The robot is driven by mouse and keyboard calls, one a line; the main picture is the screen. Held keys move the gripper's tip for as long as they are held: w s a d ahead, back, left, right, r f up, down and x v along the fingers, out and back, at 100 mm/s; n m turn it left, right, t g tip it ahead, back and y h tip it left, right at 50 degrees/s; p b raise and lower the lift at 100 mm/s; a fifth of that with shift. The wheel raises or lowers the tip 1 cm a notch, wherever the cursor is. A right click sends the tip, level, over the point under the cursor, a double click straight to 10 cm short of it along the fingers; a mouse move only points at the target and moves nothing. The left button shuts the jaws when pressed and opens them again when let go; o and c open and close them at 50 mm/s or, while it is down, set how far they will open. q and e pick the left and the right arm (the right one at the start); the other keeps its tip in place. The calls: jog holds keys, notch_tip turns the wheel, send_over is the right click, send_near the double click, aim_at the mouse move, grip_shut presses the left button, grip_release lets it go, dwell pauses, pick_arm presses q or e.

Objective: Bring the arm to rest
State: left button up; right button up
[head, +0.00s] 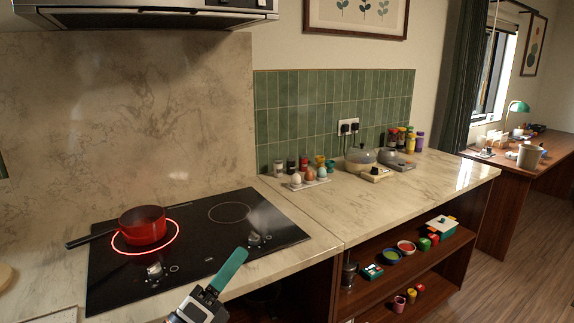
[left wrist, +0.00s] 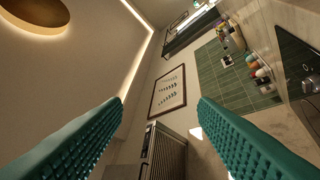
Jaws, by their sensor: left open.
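My left gripper (head: 230,270) shows at the bottom middle of the head view, in front of the cooktop's front edge, its teal fingers pointing up and to the right. In the left wrist view the two teal fingers (left wrist: 160,102) stand wide apart with nothing between them. The gripper is open and empty. That camera looks up past the fingers at the ceiling, the wall and a framed picture (left wrist: 168,92). My right gripper is in neither view.
A red pan (head: 142,226) stands on a glowing ring of the black cooktop (head: 200,262), its handle pointing left. Eggs (head: 309,174), jars and kettle-like pots (head: 360,157) line the counter's back. The counter's right part (head: 440,172) is clear. Open shelves (head: 420,267) below hold small items.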

pick_arm(q)
jog(key=s+a+f+n+g+y, duration=0.25)
jog(key=a+f+n+y, duration=0.35)
jog(key=f+n, duration=0.45)
jog(key=s+a+f+n+g+y, duration=0.2)
jog(key=s+a+f+n+y, duration=0.25)
jog(key=f+n+y, duration=0.6)
jog(key=s+f+n+g+h, duration=0.1)
jog(key=s+f+n+g, duration=0.4)
jog(key=s, duration=0.5)
jog(key=s+f+n+g+h, duration=0.2)
jog(key=s+f+n+g, duration=0.35)
jog(key=s, duration=0.45)
notch_tip(320, 180, down, 25)
jog(key=m+g, duration=0.1)
jog(key=s+a+f, duration=0.1)
jog(key=s+f, duration=0.7)
jog(key=s+a+f+g+p, duration=0.1)
jog(key=s+a+f, duration=0.1)
jog(key=s+f, duration=0.6)
jog(key=shift+s+a+g, duration=0.3)
